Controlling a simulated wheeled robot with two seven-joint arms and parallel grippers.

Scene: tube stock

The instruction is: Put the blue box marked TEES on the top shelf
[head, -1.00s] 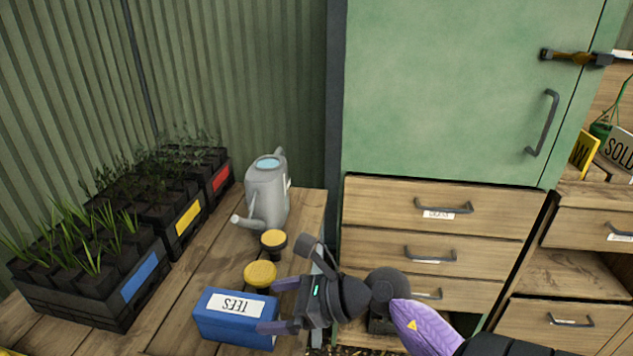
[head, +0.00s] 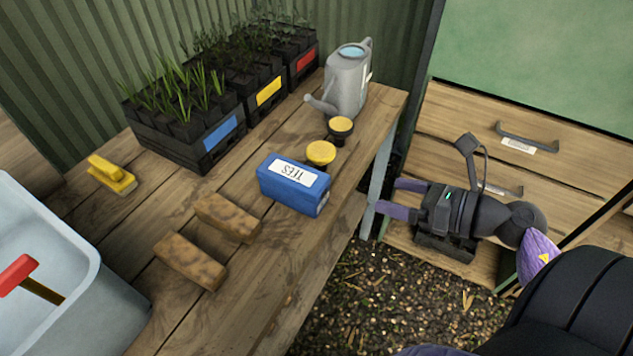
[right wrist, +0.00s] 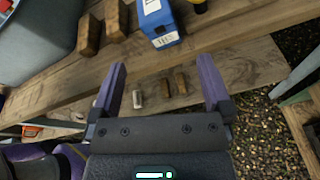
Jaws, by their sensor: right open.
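The blue box marked TEES (head: 293,190) stands on the wooden bench, near its right edge, with its white label on top. It also shows at the top of the right wrist view (right wrist: 157,20). My right gripper (head: 388,199) is open and empty, off the bench's right edge and to the right of the box, apart from it. Its two purple fingers (right wrist: 164,85) show spread in the right wrist view, with the box beyond them. My left gripper is not seen. No top shelf can be made out now.
Two yellow-lidded jars (head: 320,153) and a grey watering can (head: 346,82) stand behind the box. Two brown blocks (head: 228,217) lie left of it. Plant crates (head: 190,146), a yellow brush (head: 111,176) and a grey tub (head: 75,240) are further left. Wooden drawers (head: 470,130) stand at right.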

